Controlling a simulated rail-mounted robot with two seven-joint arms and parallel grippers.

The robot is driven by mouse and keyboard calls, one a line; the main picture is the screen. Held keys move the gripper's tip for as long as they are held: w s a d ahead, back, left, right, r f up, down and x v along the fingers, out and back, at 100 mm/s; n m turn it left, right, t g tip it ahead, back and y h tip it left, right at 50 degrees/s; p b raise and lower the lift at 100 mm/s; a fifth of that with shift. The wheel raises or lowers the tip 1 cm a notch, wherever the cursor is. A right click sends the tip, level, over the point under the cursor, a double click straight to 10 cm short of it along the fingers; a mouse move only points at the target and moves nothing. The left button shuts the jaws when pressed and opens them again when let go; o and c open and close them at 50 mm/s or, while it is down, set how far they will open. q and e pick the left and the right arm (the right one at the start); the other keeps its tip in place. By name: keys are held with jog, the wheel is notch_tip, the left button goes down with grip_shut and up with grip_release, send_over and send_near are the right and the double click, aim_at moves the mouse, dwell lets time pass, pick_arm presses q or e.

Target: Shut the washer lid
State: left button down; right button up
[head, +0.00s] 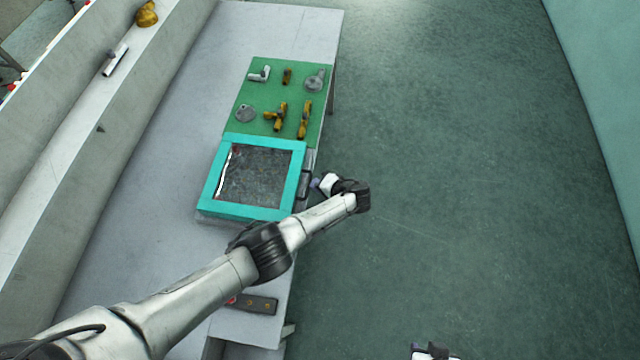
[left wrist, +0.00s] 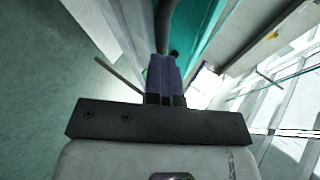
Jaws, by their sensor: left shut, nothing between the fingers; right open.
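The washer lid (head: 212,180) is a turquoise frame around a dark see-through window, on the grey box of the washer (head: 235,221). It looks flat or nearly flat from above; I cannot tell whether it is fully down. A dark fitting (head: 304,185) is on the washer's right side. My left gripper (head: 315,184) is just right of that side, fingers pointing at it. In the left wrist view its purple fingers (left wrist: 163,78) are together and empty, near a dark bar (left wrist: 172,25) and a turquoise edge (left wrist: 205,40). My right gripper (head: 432,352) shows partly at the bottom edge, over the floor, open.
A green mat (head: 254,92) behind the washer holds several brass and grey pump parts. The pale bench (head: 150,190) is bare left of the washer. A dark strip with buttons (head: 252,303) lies in front. Open green floor (head: 450,170) is on the right.

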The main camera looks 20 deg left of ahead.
pick_arm(q)
jog(key=shift+s+a+f, duration=0.25)
jog(key=shift+a+f, duration=0.1)
jog(key=shift+a, duration=0.1)
jog(key=w+p+v, duration=0.1)
jog(key=p+v, duration=0.1)
jog(key=v, duration=1.1)
jog(key=shift+w+r+p, duration=0.25)
jog(key=shift+r+p, duration=0.15)
jog(key=shift+r, duration=0.1)
jog(key=shift+d, duration=0.15)
